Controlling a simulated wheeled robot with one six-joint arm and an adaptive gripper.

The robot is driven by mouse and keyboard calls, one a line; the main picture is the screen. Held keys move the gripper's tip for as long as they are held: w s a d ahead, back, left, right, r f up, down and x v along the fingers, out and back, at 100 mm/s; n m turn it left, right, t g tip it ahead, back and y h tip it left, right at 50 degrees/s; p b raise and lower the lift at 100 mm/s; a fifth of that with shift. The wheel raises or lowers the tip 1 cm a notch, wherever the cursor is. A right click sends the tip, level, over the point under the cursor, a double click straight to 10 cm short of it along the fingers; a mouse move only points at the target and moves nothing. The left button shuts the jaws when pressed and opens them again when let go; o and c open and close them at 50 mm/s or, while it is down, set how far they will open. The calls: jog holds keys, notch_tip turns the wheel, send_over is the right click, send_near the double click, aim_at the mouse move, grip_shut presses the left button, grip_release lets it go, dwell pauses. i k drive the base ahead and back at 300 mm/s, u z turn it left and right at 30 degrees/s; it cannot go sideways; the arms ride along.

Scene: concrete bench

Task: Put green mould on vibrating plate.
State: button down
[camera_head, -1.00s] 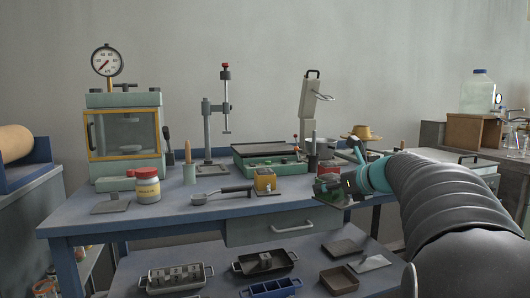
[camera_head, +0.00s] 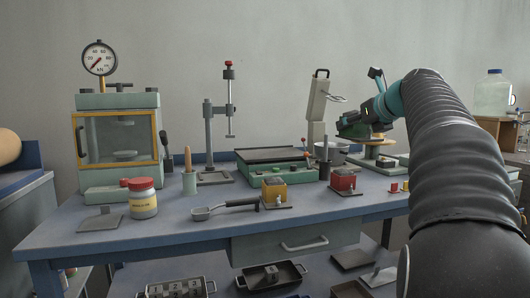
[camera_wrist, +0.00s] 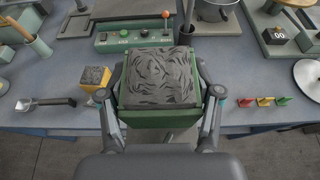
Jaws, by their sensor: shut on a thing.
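The green mould (camera_wrist: 160,115) fills the middle of the wrist view, with a grey, dark-streaked top. The fingers of my gripper (camera_wrist: 162,92) are shut on its two sides. In the head view, my gripper (camera_head: 354,131) holds the green mould above the bench, to the right of the vibrating plate. The vibrating plate (camera_head: 275,154) is a dark flat top on a green base with a red-knobbed lever. It also shows in the wrist view (camera_wrist: 132,10), beyond the mould, and its top looks empty there, partly cut off.
A yellow mould (camera_head: 274,188) and a red mould (camera_head: 345,181) stand at the bench front. A scoop (camera_head: 222,209) lies left of the yellow one. A pale upright device (camera_head: 317,105) and a metal bowl (camera_head: 331,155) stand near my gripper. A stand (camera_head: 218,130) rises left of the plate.

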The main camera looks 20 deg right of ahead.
aim_at(272, 152)
jog(key=u, duration=0.05)
jog(key=i, duration=1.2)
jog(key=z, duration=0.1)
